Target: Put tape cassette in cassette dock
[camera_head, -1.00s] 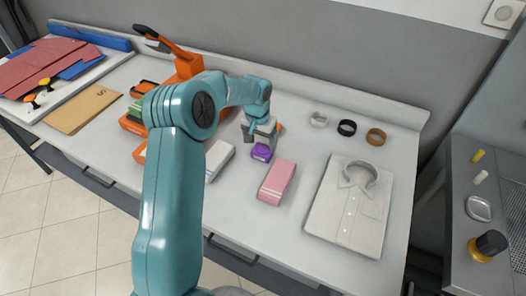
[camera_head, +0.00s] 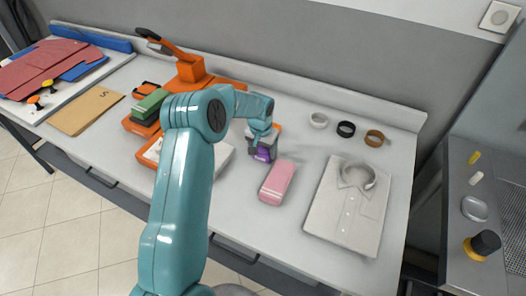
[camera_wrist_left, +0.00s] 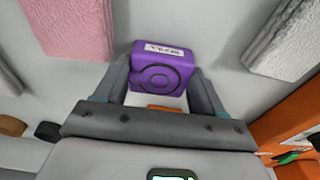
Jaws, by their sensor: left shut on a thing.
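A purple tape cassette (camera_head: 264,154) sits low over the white counter, beside a pink box; whether it touches the counter is unclear. My left gripper (camera_head: 262,146) is shut on it, with one finger on each side. In the left wrist view the purple cassette (camera_wrist_left: 162,68) shows a white label and round ring marks between the fingers. An orange object (camera_head: 277,129) shows partly behind the gripper. An orange unit (camera_head: 140,128) with a green block is left of my arm. I cannot tell which orange thing is the cassette dock. My right gripper is not in view.
The pink box (camera_head: 278,182) stands close right of the gripper. A white block (camera_head: 224,156) is partly hidden by my arm. A folded shirt (camera_head: 345,215) and several rings (camera_head: 346,129) lie to the right. An orange tool (camera_head: 190,70) stands at the back.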

